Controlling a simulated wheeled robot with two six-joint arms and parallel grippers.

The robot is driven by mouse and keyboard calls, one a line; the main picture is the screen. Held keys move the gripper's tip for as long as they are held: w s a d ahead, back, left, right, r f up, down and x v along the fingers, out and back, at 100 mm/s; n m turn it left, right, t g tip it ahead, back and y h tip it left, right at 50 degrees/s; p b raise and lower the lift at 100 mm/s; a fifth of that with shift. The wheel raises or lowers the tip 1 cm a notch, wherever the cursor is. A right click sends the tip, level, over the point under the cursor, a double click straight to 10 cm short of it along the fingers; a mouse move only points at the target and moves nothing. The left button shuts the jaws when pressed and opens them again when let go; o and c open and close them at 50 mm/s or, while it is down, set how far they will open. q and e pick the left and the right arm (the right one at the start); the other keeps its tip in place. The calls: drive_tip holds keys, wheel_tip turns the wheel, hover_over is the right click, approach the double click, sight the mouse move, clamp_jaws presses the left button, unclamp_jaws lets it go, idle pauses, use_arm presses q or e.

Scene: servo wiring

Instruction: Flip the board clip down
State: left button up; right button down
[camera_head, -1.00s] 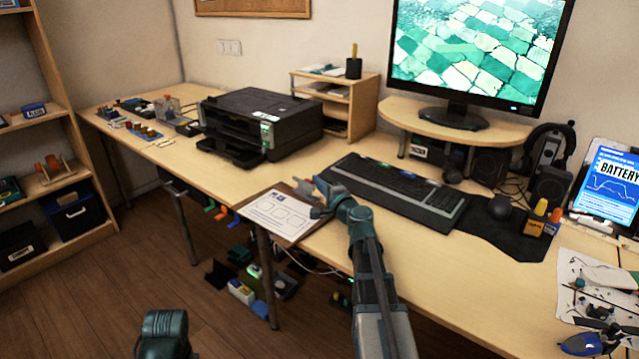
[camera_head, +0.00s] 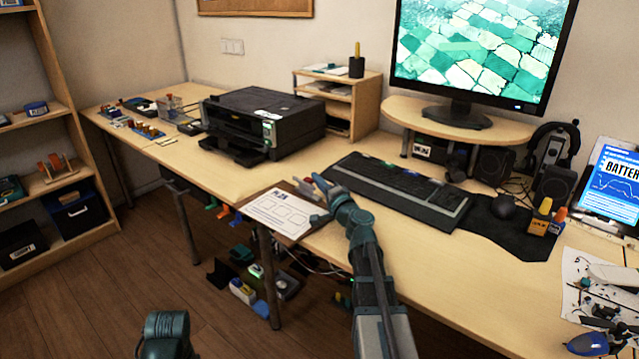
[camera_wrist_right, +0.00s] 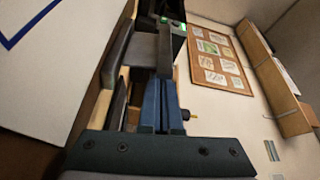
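A clipboard with a white printed sheet (camera_head: 280,213) lies at the front edge of the desk, left of the keyboard. Its sheet fills the left of the right wrist view (camera_wrist_right: 50,65). A small brown part (camera_head: 303,186) shows at the clipboard's far right corner; I cannot tell whether it is the clip. My right gripper (camera_head: 319,183) is at that corner, beside the sheet. In the right wrist view its two blue fingers (camera_wrist_right: 162,105) lie close together, with nothing visible between them. Only a teal link of my left arm shows at the bottom; its gripper is out of view.
A black keyboard (camera_head: 395,190) lies close to the right of my right gripper. A black printer (camera_head: 262,122) stands behind the clipboard. The monitor stand (camera_head: 455,118) is farther back. Bare desk lies between printer and clipboard.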

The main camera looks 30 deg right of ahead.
sight(310, 184)
drive_tip(key=shift+s+a+r, duration=0.2)
drive_tip(key=shift+a, duration=0.4)
drive_tip(key=shift+s+a, duration=0.25)
drive_tip(key=shift+a, duration=0.65)
drive_tip(key=shift+r+p, duration=0.3)
drive_tip(key=shift+p, duration=0.2)
wheel_tip(310, 184, up, 4)
drive_tip(key=p, duration=0.4)
drive_tip(key=s+d+f+b, duration=0.1)
drive_tip(key=s, duration=0.1)
drive_tip(key=s+f+b, duration=0.1)
drive_tip(key=s, duration=0.2)
drive_tip(key=s+d+f+b, duration=0.1)
drive_tip(key=s, duration=0.2)
drive_tip(key=shift+d+f+b, duration=0.3)
drive_tip(key=shift+f+b, duration=0.1)
drive_tip(key=shift+s+d+f, duration=0.1)
drive_tip(key=shift+s+d, duration=0.1)
drive_tip(key=shift+s, duration=0.3)
